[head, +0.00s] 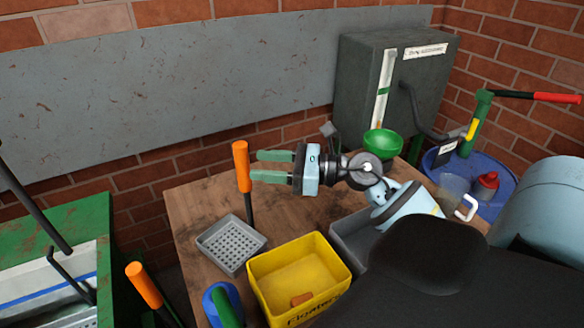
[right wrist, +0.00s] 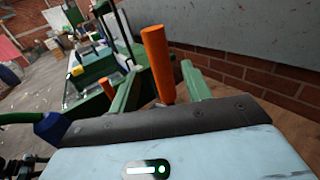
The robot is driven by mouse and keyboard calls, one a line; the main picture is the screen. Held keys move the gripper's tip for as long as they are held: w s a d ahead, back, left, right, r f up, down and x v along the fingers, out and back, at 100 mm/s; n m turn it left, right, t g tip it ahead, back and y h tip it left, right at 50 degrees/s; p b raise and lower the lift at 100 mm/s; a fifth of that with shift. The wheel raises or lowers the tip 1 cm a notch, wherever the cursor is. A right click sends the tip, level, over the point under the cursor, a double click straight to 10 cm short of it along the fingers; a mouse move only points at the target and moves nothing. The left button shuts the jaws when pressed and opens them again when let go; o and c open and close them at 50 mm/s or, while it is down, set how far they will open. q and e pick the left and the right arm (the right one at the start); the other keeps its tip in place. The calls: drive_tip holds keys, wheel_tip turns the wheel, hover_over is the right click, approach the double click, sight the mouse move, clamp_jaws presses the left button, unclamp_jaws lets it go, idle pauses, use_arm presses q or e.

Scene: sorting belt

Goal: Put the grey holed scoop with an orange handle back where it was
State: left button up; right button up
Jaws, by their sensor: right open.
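The grey holed scoop (head: 231,246) rests on the wooden table, left of the yellow bin. Its orange handle (head: 241,167) stands upright on a dark rod; an orange handle also shows in the right wrist view (right wrist: 158,64). My right gripper (head: 254,165) is open and empty, pointing left, with its green fingertips close to the handle. In the right wrist view the handle appears between the two fingers; I cannot tell whether it touches either. My left gripper is not in view.
A yellow bin (head: 258,291) holds a small orange-brown piece. A grey bin (head: 345,237) is partly hidden by my arm. Another orange handle (head: 144,284) rises at lower left, near the green machine (head: 62,232). A green bowl (head: 382,143) and blue tub (head: 503,196) are at right.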

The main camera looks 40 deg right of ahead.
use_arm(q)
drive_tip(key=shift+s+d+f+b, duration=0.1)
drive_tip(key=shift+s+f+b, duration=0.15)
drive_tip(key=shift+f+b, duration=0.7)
use_arm(e)
drive_tip(key=v, duration=0.6)
drive_tip(key=shift+s+d, duration=0.25)
drive_tip(key=shift+s, duration=0.1)
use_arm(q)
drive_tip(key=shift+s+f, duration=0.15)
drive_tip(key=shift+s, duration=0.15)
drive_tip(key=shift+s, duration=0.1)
